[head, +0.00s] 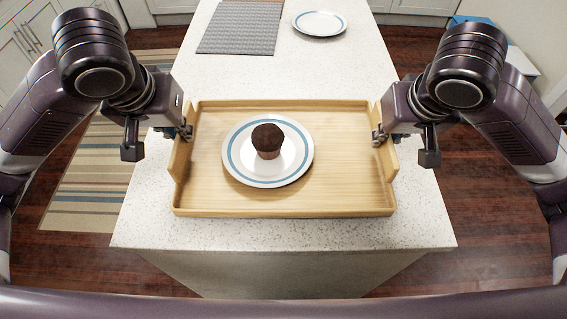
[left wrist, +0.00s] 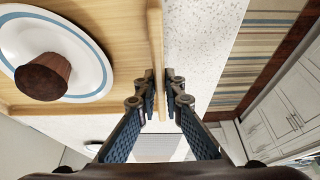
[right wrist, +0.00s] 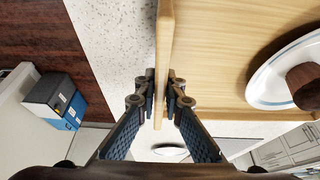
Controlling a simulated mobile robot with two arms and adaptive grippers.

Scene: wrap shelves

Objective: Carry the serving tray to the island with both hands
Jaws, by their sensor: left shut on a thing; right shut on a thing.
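The wooden serving tray (head: 340,190) is over the near end of the white speckled island (head: 290,235). I cannot tell whether it rests on the top or is slightly above it. A white plate with a blue ring (head: 240,172) sits on the tray, with a chocolate muffin (head: 268,140) upright on it. My left gripper (head: 186,131) is shut on the tray's left wall, which shows between its fingers in the left wrist view (left wrist: 160,95). My right gripper (head: 378,136) is shut on the tray's right wall, also seen in the right wrist view (right wrist: 162,95).
A grey woven mat (head: 240,28) and another blue-ringed plate (head: 319,23) lie at the island's far end. The island top between them and the tray is clear. A striped rug (head: 85,190) lies on the floor at left. A blue-and-white box (right wrist: 54,100) is in the right wrist view.

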